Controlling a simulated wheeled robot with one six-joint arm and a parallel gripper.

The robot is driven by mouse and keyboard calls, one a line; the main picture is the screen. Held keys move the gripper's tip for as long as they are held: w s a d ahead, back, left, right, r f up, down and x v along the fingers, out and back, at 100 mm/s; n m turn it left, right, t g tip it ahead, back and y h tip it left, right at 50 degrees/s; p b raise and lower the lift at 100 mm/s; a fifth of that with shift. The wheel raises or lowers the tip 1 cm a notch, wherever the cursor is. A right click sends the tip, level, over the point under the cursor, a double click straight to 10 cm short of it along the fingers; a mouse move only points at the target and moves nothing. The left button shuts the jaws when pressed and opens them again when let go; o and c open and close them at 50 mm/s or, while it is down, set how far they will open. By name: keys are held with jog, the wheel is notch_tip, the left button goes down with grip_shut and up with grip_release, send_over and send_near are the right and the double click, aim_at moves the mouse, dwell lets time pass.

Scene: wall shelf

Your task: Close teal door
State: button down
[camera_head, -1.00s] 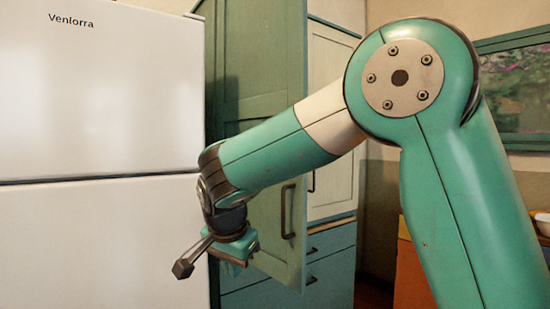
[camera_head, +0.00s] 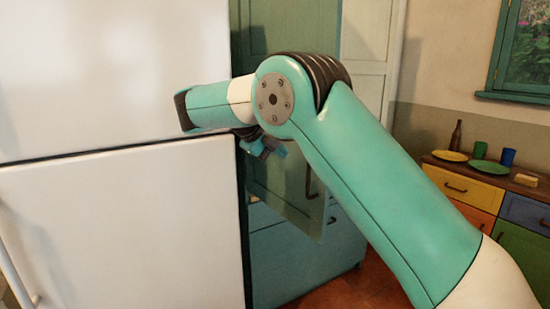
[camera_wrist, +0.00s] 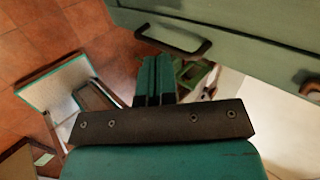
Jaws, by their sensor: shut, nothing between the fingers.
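The teal door (camera_head: 285,190) is a tall green-teal cabinet door beside the white fridge. It stands swung out from the cabinet, with drawers showing below its bottom edge. Its dark bar handle (camera_head: 310,180) is near its right edge. In the wrist view, a green panel (camera_wrist: 240,38) with a dark handle (camera_wrist: 178,42) fills the top right. My gripper (camera_head: 268,148) is in front of the door, left of the handle, partly hidden behind my arm. In the wrist view, its teal fingers (camera_wrist: 155,75) are shut and empty, apart from the handle. I cannot tell whether it touches the door.
The white fridge (camera_head: 120,220) fills the left, close to my gripper. Teal drawers (camera_head: 345,245) are under the door. A colourful sideboard (camera_head: 490,200) with plates, cups and a bottle stands at the right. Open tiled floor (camera_head: 360,285) lies between.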

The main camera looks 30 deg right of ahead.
jog(key=w+d+f+p, duration=0.1)
jog(key=d+f, duration=0.3)
jog(key=d, duration=0.4)
jog(key=shift+d, duration=0.2)
jog(key=shift+w, duration=0.1)
